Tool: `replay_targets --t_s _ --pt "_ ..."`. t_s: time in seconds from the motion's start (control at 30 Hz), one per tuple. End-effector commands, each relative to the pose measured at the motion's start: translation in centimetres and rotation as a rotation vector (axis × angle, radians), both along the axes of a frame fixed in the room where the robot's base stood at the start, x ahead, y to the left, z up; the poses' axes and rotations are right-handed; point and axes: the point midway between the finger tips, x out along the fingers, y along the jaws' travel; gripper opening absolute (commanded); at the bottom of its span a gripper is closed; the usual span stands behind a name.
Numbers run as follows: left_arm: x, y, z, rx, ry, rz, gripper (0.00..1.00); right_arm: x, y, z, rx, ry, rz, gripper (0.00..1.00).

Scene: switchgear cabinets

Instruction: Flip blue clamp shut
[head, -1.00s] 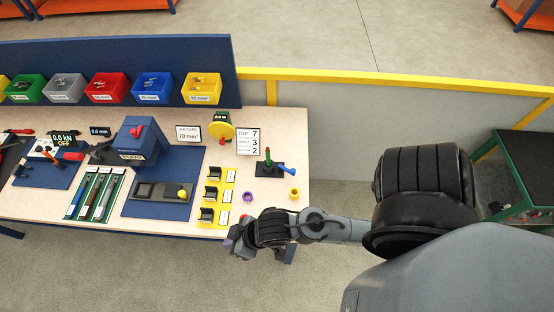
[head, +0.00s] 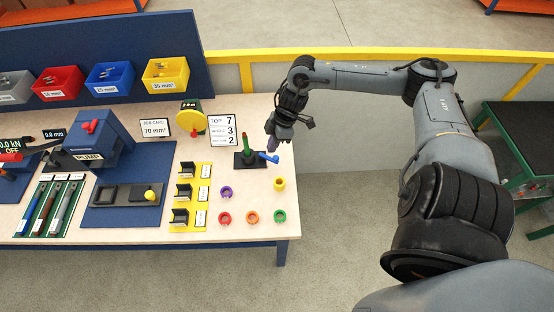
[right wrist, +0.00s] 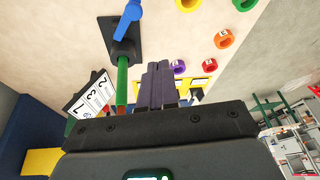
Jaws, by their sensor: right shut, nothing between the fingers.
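The blue clamp (head: 268,157) is a short lever on a black base plate (head: 246,161), beside an upright green post (head: 245,142). The lever sticks out to the right and looks tilted. It also shows at the top of the right wrist view (right wrist: 130,22). My right gripper (head: 271,141) points down just above and behind the lever. Its purple fingers (right wrist: 157,70) are together with nothing between them, and they appear apart from the lever. My left gripper is not in view.
The sign with 7, 3, 2 (head: 222,133) stands left of the post. A yellow ring (head: 279,184) lies in front of the lever, with purple (head: 226,191), red (head: 225,218), orange (head: 252,217) and green (head: 279,216) rings nearby. A yellow disc stand (head: 190,116) is further left.

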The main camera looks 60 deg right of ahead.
Motion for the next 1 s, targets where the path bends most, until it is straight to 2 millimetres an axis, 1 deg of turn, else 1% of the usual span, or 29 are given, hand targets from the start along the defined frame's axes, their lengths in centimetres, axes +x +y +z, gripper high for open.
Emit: replay_targets --t_s 0.03,0.1,0.27,0.37,0.47,0.8,0.83,0.9,1.0 --pt "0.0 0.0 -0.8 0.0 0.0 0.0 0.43 0.6 -0.8 0.4 -0.023 -0.018 0.001 0.0" --pt "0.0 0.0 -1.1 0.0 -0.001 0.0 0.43 1.3 -1.4 1.0 -0.038 -0.037 0.001 0.0" --pt "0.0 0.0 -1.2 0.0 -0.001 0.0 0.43 2.0 -1.1 0.5 -0.035 -0.051 -0.002 0.0" --pt "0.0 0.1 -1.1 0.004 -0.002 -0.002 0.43 2.3 -0.7 -0.5 -0.032 -0.05 0.0 0.0" --pt "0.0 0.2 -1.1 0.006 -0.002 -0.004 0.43 2.8 -0.3 -2.1 -0.032 -0.05 -0.001 0.0" --pt "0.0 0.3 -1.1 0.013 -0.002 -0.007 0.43 4.4 1.3 -8.2 -0.033 -0.048 -0.001 0.0" --pt "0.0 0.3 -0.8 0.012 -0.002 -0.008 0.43 3.8 0.6 -8.0 -0.039 -0.044 0.0 0.0" --pt "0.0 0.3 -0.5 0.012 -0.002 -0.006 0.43 3.0 0.0 -8.2 -0.041 -0.044 0.001 0.0" --pt "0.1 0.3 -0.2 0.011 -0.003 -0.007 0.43 2.3 -0.7 -8.4 -0.04 -0.045 0.001 0.0"
